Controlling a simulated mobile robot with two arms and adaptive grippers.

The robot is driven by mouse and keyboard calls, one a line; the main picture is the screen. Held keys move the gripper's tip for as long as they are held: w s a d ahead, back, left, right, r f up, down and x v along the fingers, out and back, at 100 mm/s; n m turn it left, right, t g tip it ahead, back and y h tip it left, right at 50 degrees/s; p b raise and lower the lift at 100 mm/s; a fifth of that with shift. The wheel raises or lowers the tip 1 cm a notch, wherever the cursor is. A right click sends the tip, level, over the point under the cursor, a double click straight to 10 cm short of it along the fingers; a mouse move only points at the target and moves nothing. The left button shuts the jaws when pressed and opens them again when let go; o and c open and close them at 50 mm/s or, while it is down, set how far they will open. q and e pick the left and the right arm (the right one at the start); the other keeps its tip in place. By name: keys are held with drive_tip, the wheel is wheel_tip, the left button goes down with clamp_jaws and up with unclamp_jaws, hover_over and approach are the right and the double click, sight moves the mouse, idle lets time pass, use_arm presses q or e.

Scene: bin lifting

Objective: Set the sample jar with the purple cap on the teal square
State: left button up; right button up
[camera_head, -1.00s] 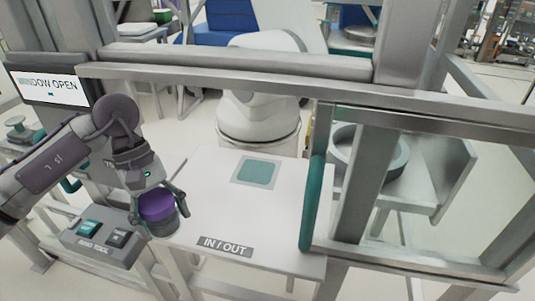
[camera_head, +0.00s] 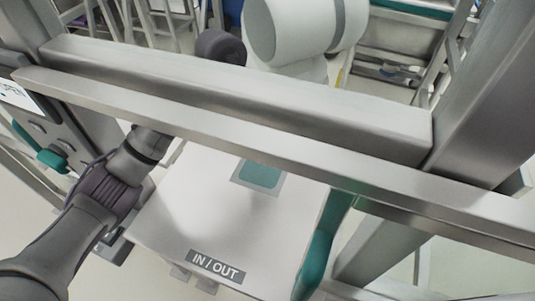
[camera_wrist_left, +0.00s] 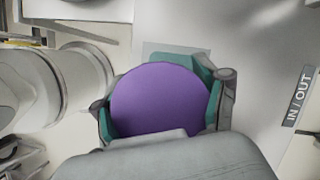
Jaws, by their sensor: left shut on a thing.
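The sample jar's purple cap (camera_wrist_left: 160,100) fills the middle of the left wrist view; the jar body below is hidden. My left gripper (camera_wrist_left: 162,95) is shut on the jar, with a teal-padded finger on each side of the cap. In the head view my left arm reaches in from the lower left and passes behind the grey beam, which hides the gripper and jar. The teal square (camera_head: 261,176), with its grey border, lies on the white table and is partly covered by the beam. A pale border edge (camera_wrist_left: 152,47) shows just beyond the cap. My right gripper is not in view.
The grey window beam (camera_head: 230,100) crosses above the white table (camera_head: 190,215). The IN / OUT label (camera_head: 216,265) is at the front edge. A white robot (camera_head: 290,35) stands behind. The table's front part is clear.

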use_arm(q)
drive_tip(key=f, duration=0.1)
drive_tip(key=f+p, duration=0.1)
drive_tip(key=f, duration=0.2)
drive_tip(key=shift+s+a+f+p, duration=0.1)
drive_tip(key=shift+s+a+p, duration=0.05)
drive_tip(key=shift+s+p, duration=0.2)
drive_tip(key=shift+w+f, duration=0.1)
drive_tip(key=shift+f, duration=0.55)
wheel_tip(320, 180, down, 3)
drive_tip(key=shift+f+p, duration=0.1)
drive_tip(key=shift+p, duration=0.6)
drive_tip(key=shift+f, duration=0.3)
drive_tip(key=o, duration=1.4)
drive_tip(key=shift+o, duration=0.2)
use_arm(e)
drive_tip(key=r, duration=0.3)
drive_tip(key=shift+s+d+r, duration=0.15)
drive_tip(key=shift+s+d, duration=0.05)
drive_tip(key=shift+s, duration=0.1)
